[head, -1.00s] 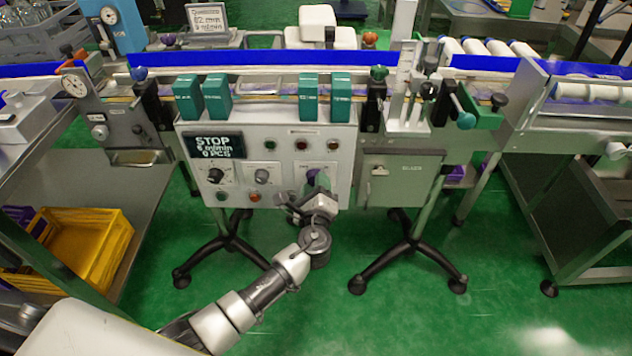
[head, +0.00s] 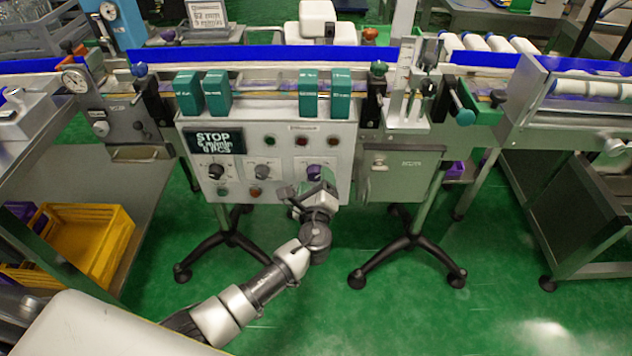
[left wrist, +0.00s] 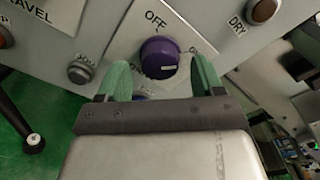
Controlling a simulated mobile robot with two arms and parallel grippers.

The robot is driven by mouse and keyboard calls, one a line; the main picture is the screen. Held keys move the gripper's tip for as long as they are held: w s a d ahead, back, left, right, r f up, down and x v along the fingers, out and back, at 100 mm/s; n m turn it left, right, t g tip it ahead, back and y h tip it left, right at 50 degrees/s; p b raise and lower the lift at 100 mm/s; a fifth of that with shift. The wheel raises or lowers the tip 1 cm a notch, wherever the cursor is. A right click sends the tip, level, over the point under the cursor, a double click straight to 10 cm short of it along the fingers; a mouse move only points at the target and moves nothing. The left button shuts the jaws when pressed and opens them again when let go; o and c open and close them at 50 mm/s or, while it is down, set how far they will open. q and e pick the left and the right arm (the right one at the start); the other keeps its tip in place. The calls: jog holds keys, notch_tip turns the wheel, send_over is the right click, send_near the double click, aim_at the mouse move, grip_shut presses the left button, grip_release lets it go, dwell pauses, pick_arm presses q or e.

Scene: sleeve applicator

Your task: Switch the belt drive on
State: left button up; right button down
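A purple rotary knob (left wrist: 159,58) sits on a pale plate marked OFF in the left wrist view. A small white mark shows on its lower right side. In the head view the knob (head: 315,173) is at the lower right of the white control panel (head: 285,160), partly hidden by my gripper. My left gripper (left wrist: 162,74) is open, its green fingers apart on either side of the knob, with gaps visible; I cannot tell how deep they reach. It also shows in the head view (head: 308,188). The panel display (head: 214,141) reads STOP. My right gripper is not in view.
A black knob (head: 216,171) and a grey knob (head: 262,171) sit left on the panel. Small round buttons are above and below. A grey cabinet (head: 400,175) stands to the right. A yellow crate (head: 85,255) is at left. The green floor in front is clear.

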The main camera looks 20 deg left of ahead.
pick_arm(q)
jog(key=shift+s, duration=0.1)
jog(key=shift+s+d, duration=0.15)
jog(key=shift+s, duration=0.2)
jog(key=v, duration=1)
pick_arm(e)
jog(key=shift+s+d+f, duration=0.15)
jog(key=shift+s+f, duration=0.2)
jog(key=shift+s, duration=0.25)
pick_arm(q)
jog(key=shift+r, duration=0.1)
